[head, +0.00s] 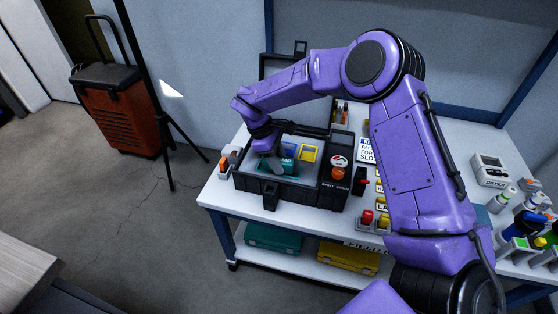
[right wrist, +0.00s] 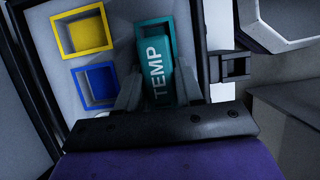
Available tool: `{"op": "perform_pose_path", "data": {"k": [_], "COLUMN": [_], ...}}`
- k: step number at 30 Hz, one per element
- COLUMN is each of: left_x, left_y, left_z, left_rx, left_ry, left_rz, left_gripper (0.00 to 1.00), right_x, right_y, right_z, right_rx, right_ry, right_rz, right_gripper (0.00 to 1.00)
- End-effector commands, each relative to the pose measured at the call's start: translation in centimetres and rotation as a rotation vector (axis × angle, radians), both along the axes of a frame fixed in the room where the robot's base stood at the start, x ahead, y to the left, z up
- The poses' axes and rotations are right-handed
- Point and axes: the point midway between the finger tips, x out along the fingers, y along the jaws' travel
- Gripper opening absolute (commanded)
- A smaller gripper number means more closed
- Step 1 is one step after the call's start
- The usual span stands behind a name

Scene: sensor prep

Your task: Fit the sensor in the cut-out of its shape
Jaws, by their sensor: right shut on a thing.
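My right gripper (right wrist: 158,90) is shut on the teal sensor (right wrist: 158,72), whose white letters read TEMP. In the right wrist view the sensor stands over a teal-rimmed cut-out (right wrist: 144,34) and hides part of it. I cannot tell how deep the sensor sits. A yellow-rimmed square cut-out (right wrist: 85,32) and a blue-rimmed one (right wrist: 96,86) lie to its left. In the head view my right gripper (head: 274,160) reaches down into the black case (head: 264,187) that holds these cut-outs. My left gripper is out of view.
The case's dark walls stand close around my right gripper. A red wheeled box (head: 115,110) stands on the floor.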

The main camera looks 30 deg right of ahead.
Motion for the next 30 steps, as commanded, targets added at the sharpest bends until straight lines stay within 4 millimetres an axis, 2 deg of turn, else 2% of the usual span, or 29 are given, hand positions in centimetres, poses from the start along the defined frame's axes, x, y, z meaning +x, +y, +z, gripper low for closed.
{"op": "perform_pose_path", "data": {"k": [29, 30], "left_x": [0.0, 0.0], "left_y": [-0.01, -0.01], "left_z": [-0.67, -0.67], "left_rx": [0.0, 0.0], "left_ry": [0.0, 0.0], "left_rz": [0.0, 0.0], "left_gripper": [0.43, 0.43], "right_x": [-0.05, -0.05], "right_y": [0.03, 0.02], "right_z": [-0.39, -0.4], "right_rx": [0.0, 0.0], "right_ry": [0.001, 0.001], "right_rz": [0.0, 0.0], "right_gripper": [0.09, 0.49]}}
